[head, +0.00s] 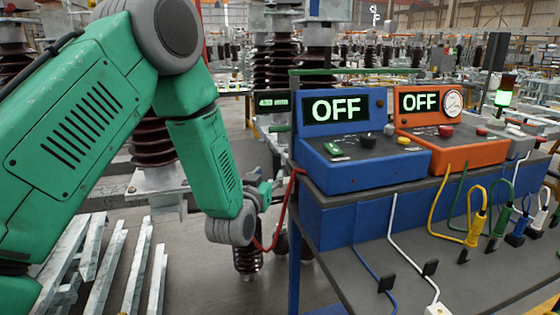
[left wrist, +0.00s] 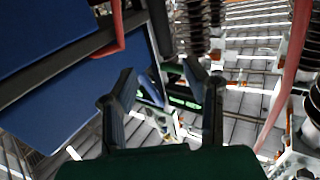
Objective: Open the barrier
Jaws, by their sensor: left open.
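I cannot tell for certain which part is the barrier. A thin green bar (head: 345,72) runs level above the blue and orange units in the head view. My left gripper (head: 272,187) is beside the left end of the blue-fronted bench, below the bar and apart from it, and partly hidden by my wrist. In the left wrist view its two dark fingers (left wrist: 165,105) are spread with a clear gap between them. Dark parts with green lit displays (left wrist: 183,101) show beyond the fingers, apart from them. My right gripper is not in view.
A blue unit (head: 345,160) and an orange unit (head: 455,148), both reading OFF, stand on the bench (head: 470,255). A red cable (head: 285,210) hangs close to my left gripper. Pale metal beams (head: 140,265) lie at the lower left. Tall brown insulators (head: 277,65) stand behind.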

